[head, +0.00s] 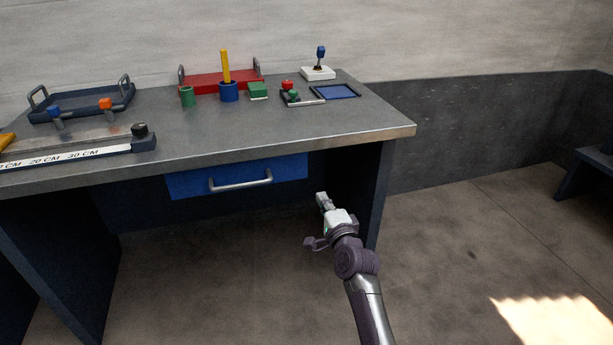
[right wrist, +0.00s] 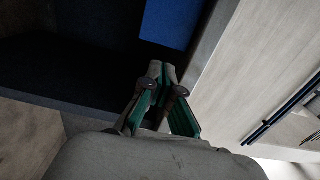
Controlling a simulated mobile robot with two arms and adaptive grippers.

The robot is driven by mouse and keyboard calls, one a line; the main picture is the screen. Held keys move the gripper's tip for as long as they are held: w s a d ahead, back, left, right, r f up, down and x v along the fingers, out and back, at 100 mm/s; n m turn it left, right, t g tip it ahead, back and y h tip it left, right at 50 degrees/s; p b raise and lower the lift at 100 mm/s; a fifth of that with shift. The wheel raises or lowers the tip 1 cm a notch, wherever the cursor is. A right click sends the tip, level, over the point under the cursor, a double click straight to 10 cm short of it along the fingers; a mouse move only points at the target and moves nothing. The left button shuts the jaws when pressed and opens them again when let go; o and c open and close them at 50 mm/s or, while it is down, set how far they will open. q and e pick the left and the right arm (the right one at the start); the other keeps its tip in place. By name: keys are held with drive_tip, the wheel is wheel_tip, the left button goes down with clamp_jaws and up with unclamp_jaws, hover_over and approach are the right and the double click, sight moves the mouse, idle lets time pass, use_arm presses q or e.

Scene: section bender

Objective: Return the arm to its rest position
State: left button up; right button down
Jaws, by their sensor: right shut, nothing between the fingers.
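My right gripper (head: 322,201) is shut and empty. In the head view it is in front of the table, below the tabletop's front edge and to the right of the drawer handle, apart from both. In the right wrist view its two fingers (right wrist: 164,72) meet at the tips with nothing between them. My right arm (head: 366,290) comes up from the bottom of the head view. My left gripper is not in view.
The grey table (head: 330,125) holds a blue tray (head: 80,105), a red tray (head: 205,82), a ruler (head: 70,155), a blue cup (head: 229,93) and a white joystick base (head: 318,73). A blue drawer (head: 195,185) with a handle is under the top. The floor (head: 470,250) at right is clear.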

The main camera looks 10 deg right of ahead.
drive_tip(key=s+a+f+n+g+y, duration=0.1)
drive_tip(key=s+f+n+g, duration=0.4)
drive_tip(key=s+f, duration=0.65)
drive_tip(key=s+a+f+n+g, duration=0.1)
drive_tip(key=s+f+n+g, duration=0.3)
drive_tip(key=s+f+n, duration=0.7)
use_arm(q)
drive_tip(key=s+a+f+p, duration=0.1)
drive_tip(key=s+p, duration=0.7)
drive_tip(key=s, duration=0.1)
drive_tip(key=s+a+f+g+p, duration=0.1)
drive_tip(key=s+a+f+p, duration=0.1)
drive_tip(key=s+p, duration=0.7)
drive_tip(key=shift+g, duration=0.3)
use_arm(e)
drive_tip(key=s+d+f+n+g, duration=0.1)
drive_tip(key=s+f, duration=0.4)
drive_tip(key=s, duration=0.7)
drive_tip(key=s+d+f+n+g+h, duration=0.1)
drive_tip(key=s+f+g, duration=0.3)
drive_tip(key=s, duration=0.9)
drive_tip(key=s+d+f+n+g, duration=0.2)
drive_tip(key=s+f, duration=0.5)
drive_tip(key=s, duration=0.6)
drive_tip(key=shift+s+d+f+g+h, duration=0.25)
drive_tip(key=shift+d+g+h, duration=0.1)
drive_tip(key=shift+g, duration=0.15)
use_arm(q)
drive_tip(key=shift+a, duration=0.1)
